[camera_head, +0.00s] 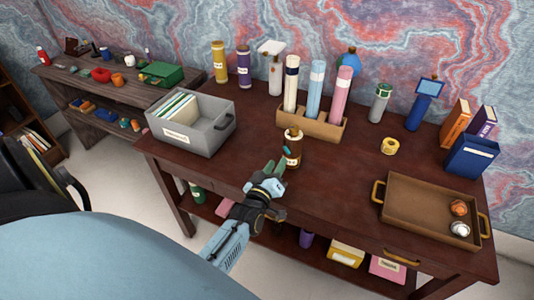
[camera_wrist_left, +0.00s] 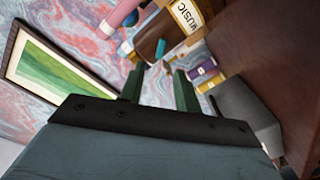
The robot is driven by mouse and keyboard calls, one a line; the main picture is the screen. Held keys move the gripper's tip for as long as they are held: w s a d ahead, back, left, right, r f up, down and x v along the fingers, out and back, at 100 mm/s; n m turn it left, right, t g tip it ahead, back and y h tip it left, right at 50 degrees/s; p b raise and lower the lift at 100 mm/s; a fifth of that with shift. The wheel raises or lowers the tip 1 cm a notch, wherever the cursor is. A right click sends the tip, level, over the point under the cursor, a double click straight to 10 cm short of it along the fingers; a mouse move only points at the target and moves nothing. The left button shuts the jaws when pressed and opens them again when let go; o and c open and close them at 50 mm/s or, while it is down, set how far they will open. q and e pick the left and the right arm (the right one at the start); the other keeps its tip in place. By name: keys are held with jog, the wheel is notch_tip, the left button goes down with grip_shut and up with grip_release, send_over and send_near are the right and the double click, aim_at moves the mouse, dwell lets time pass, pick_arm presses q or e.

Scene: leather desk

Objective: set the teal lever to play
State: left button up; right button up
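A brown cylindrical device (camera_head: 292,152) stands upright near the front edge of the desk. In the left wrist view the device (camera_wrist_left: 176,28) shows tilted, with a cream label reading "MUSIC" (camera_wrist_left: 187,15). A small teal lever (camera_wrist_left: 160,48) sticks out of its brown side. The lever's marked positions cannot be read. My left gripper (camera_head: 275,166) is just in front and to the left of the device. Its two green fingers (camera_wrist_left: 159,72) are apart, with nothing between them, and the lever lies just beyond the tips. My right gripper is not in view.
A wooden holder (camera_head: 318,126) with three tall tubes stands behind the device. A grey file box (camera_head: 222,125) is to the left. A brown tray (camera_head: 405,222) with two small items is at the right, and a yellow tape roll (camera_head: 390,146) lies behind it. The desk between device and tray is clear.

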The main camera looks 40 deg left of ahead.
pick_arm(q)
jog(key=v, duration=0.7)
jog(key=shift+s, duration=0.2)
jog(key=shift+d, duration=0.1)
jog(key=s+d+f+m+g+h+b, duration=0.1)
jog(key=s+d+f+m+g, duration=0.2)
jog(key=f, duration=0.5)
jog(key=s+d+f+m+g+h+b, duration=0.15)
jog(key=s+f, duration=0.25)
jog(key=f, duration=0.5)
jog(key=s+d+f+m+g+h, duration=0.2)
jog(key=s+d+f+g, duration=0.15)
jog(key=f, duration=0.45)
jog(key=s+f+m+g+b, duration=0.1)
jog(key=s+f+m+g, duration=0.1)
jog(key=s+f, duration=0.3)
jog(key=s+a+f+m+g+b, duration=0.1)
jog(key=s+f, duration=0.5)
jog(key=s, duration=0.7)
jog(key=s+f+m+g+b, duration=0.1)
jog(key=s+f+m+g, duration=0.2)
jog(key=s, duration=0.7)
notch_tip(320, 180, down, 3)
jog(key=shift+a+f+g, duration=0.1)
jog(key=shift+a+g, duration=0.1)
jog(key=shift+g, duration=1)
